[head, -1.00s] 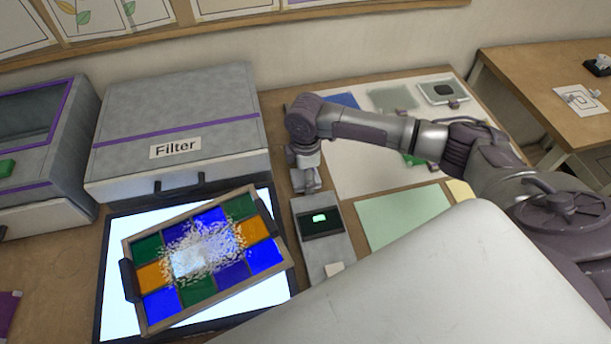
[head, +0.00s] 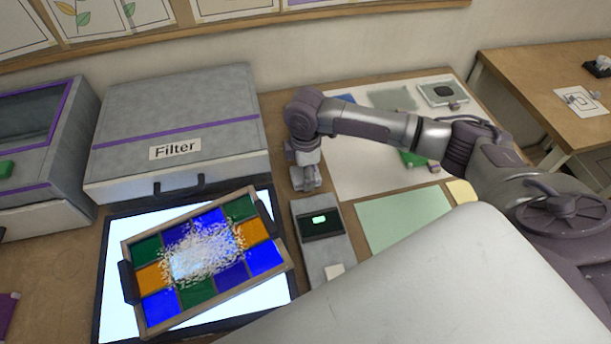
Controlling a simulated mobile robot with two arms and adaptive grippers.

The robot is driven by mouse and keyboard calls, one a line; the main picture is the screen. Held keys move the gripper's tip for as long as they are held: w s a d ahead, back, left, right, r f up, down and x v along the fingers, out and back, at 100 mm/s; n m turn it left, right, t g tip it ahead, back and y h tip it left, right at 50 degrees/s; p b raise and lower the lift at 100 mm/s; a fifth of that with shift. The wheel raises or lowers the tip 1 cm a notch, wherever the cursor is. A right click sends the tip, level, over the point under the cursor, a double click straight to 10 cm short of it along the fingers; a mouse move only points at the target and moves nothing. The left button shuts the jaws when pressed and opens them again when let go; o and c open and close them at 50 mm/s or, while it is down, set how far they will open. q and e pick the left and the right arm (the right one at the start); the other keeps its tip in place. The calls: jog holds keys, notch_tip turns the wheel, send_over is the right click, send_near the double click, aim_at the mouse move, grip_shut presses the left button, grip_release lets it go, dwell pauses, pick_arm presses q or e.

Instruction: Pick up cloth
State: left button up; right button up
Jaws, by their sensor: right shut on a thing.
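My right gripper (head: 307,180) points down at the table, just behind a grey device with a green-lit display (head: 322,228). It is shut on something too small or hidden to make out. No item in view is clearly the cloth. A flat pale green sheet (head: 400,217) lies right of the grey device, and a small yellow piece (head: 461,192) lies beside it; I cannot tell whether either is cloth. A blue piece (head: 346,98) at the back is partly hidden by my right arm. My left gripper is not in view.
A framed panel of coloured glass squares (head: 140,250) lies tilted on a bright light panel (head: 118,315). A grey box labelled Filter (head: 180,115) stands behind it. A white mat (head: 345,180) with several items lies under my right arm. Another table (head: 530,75) stands at right.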

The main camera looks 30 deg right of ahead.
jog(key=shift+w+r, duration=0.1)
jog(key=shift+r, duration=0.8)
jog(key=s+d+r+b, duration=0.1)
jog(key=s+d+r, duration=0.5)
jog(key=s, duration=0.4)
jog(key=shift+r, duration=0.75)
jog(key=shift+s, duration=0.1)
